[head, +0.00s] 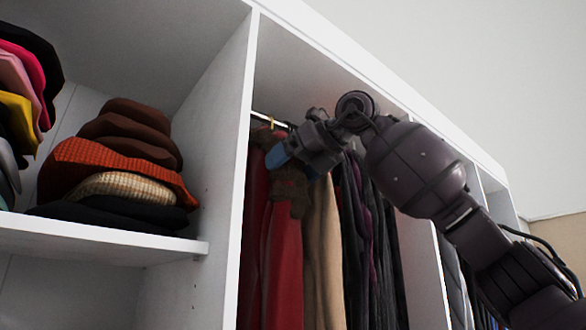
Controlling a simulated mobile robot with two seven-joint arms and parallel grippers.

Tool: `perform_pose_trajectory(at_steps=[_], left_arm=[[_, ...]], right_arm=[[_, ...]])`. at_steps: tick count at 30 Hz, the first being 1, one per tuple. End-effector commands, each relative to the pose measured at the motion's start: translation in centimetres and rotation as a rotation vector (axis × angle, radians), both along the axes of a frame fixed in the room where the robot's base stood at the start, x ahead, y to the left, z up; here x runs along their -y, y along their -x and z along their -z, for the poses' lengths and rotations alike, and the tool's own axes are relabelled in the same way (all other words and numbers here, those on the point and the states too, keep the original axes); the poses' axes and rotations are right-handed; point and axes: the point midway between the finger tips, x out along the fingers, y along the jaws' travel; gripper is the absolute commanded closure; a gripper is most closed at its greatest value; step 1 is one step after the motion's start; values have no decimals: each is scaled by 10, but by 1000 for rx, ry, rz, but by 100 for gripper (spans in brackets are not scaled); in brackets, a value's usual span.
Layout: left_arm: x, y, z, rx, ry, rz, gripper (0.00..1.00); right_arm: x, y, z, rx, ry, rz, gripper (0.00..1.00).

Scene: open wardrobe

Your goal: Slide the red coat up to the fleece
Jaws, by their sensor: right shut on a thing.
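The red coat (284,262) hangs from the rail at the left of the middle wardrobe bay, with brown fuzzy material (290,187) at its top. My right gripper (279,155) reaches in from the right, with a blue fingertip showing. It is shut on the red coat near its top, just under the rail; the exact grip is partly hidden by the gripper itself. A tan garment (324,250), which may be the fleece, hangs directly right of the red coat, and I see no clear gap between them. Its top is hidden behind my gripper. My left gripper is out of view.
A darker red garment (254,225) hangs left of the red coat, by the white divider (238,150). Dark garments (372,250) crowd the right of the bay. The metal rail (262,117) shows briefly at left. Folded knitwear and hats (120,165) fill the left shelf (150,245).

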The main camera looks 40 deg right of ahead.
Motion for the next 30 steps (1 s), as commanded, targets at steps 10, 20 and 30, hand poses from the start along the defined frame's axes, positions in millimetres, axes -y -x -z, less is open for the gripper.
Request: perform_pose_trajectory(at_steps=[10, 20, 30], left_arm=[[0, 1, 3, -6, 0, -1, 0], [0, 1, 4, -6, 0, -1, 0], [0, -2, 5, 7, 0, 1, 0]], right_arm=[[-7, 1, 0, 1, 4, -5, 0], [-4, 8, -3, 2, 3, -4, 0], [11, 59, -26, 5, 3, -4, 0]])
